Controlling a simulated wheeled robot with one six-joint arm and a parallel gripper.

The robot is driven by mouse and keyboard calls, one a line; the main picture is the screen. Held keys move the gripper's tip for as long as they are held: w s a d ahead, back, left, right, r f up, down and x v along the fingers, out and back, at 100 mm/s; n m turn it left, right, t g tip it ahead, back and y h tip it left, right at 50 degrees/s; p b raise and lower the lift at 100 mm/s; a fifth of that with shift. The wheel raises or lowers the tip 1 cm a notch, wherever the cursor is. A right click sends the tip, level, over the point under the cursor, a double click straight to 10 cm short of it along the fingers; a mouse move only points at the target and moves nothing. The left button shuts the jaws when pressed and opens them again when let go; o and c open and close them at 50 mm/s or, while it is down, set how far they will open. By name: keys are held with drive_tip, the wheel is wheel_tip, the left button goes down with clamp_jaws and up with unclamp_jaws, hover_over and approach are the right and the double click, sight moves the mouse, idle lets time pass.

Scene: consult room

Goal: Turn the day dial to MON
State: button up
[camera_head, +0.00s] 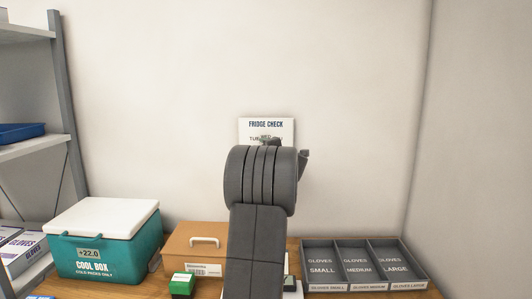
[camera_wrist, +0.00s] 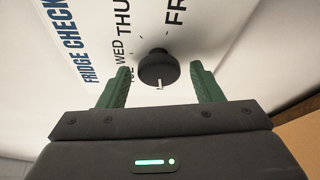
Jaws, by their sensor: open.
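The day dial (camera_wrist: 158,68) is a round black knob on a white FRIDGE CHECK panel (camera_wrist: 92,30). In the wrist view it sits between the two green fingers of my gripper (camera_wrist: 160,67). The fingers are open, one on each side, with a gap to the knob. A small pale mark shows on the knob's near edge. TUE, WED, THU and part of FRI can be read around it; MON is not visible. In the head view the panel (camera_head: 285,126) is on the wall, its lower part and the dial mostly hidden by my arm.
On the wooden counter stand a teal cool box (camera_head: 105,250) with white lid, a brown box (camera_head: 190,243), a small green box (camera_head: 182,284) and a grey glove tray (camera_head: 365,285). A metal shelf (camera_head: 62,100) stands left. The wall around the panel is clear.

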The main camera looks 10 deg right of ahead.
drive_tip(key=b+v, duration=0.2)
drive_tip(key=v, duration=1.1)
drive_tip(key=shift+s, duration=0.4)
drive_tip(key=p+x, duration=0.2)
drive_tip(key=x, duration=1.2)
drive_tip(key=shift+s+d, duration=0.1)
drive_tip(key=shift+s, duration=0.05)
